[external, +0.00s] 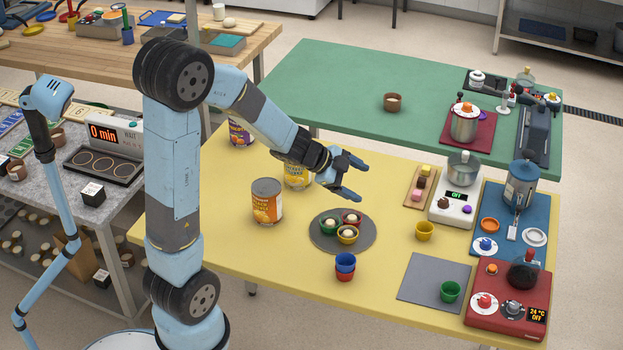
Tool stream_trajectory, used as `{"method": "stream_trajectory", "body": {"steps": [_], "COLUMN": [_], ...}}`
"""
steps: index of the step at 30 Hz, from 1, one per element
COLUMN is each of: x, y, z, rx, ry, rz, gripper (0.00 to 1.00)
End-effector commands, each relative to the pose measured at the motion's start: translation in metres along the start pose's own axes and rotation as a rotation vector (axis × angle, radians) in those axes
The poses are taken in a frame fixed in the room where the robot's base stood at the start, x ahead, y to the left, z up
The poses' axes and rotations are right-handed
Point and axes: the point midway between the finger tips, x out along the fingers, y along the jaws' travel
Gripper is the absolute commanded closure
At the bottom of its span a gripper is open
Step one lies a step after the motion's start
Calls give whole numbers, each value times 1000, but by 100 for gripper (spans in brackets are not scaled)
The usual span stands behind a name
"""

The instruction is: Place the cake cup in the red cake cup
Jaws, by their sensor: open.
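My gripper (361,181) is open and empty, held above the yellow table, up and behind the round grey plate (319,241). On that plate stand a red cup (352,219), a green cup and a yellow cup, each with a pale ball in it. In front of the plate, a blue cup (345,260) is stacked in a second red cup (344,274); only the lower part of that red cup shows. An empty-looking yellow cup (424,231) stands alone to the right. A green cup (449,291) stands on the grey mat (418,277). My gripper touches none of the cups.
A scale with a pot (464,168), a small tray of cubes and a red burner unit (507,301) crowd the right side. A brown cup (392,103) stands on the green table.

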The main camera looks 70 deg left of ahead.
Motion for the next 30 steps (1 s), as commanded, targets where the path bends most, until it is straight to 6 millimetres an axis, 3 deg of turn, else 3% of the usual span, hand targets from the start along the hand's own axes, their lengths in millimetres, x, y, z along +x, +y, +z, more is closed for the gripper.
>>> {"method": "stream_trajectory", "body": {"steps": [3, 7, 14, 20, 24, 30], "x": [-26, -60, -126, -178, -209, -242], "y": [-19, -28, -10, 40, 89, 151], "z": [-23, -39, -58, -67, -74, -84], "rx": [-37, -119, -326, -535, -674, -797], "ry": [-78, -161, -281, -359, -396, -427], "rz": [-147, -276, -399, -372, -278, -110], "gripper": [20, 20, 20, 20, 20, 20]}}
